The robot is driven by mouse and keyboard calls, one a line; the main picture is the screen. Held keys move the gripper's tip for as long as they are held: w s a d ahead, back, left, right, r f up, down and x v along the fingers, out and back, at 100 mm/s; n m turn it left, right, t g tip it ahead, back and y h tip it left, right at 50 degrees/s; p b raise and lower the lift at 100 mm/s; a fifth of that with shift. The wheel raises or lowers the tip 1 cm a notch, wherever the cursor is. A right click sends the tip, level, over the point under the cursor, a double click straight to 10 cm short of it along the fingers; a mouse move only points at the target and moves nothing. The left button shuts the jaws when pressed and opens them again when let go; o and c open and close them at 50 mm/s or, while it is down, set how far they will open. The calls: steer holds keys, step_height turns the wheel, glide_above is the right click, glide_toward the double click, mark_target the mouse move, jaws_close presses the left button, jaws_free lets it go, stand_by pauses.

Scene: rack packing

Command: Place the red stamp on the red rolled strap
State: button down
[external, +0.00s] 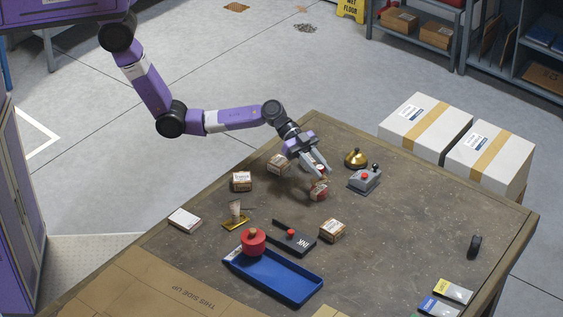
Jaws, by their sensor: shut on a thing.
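My gripper (322,172) reaches down over the back middle of the table, its fingers nearly together. A small red thing with a pale label, which I take as the red stamp (319,192), is right at and below the fingertips. The fingers hide its top, and I cannot tell whether its bottom touches the table. A round red thing with a tan middle on top, seemingly the red rolled strap (253,243), is at the back left corner of the blue tray (290,286), apart from my gripper.
A gold bell (355,158) and a grey device (364,179) stand just right of my gripper. A black ink pad (294,239) lies behind the tray.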

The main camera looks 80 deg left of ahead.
steer(key=shift+f, duration=1.15)
steer(key=shift+f, duration=0.15)
steer(key=c, duration=1.2)
jaws_free()
steer(key=shift+o, duration=0.2)
steer(key=shift+r, duration=0.25)
steer(key=b+v, duration=0.1)
steer(key=v, duration=1.1)
steer(key=shift+f, duration=0.1)
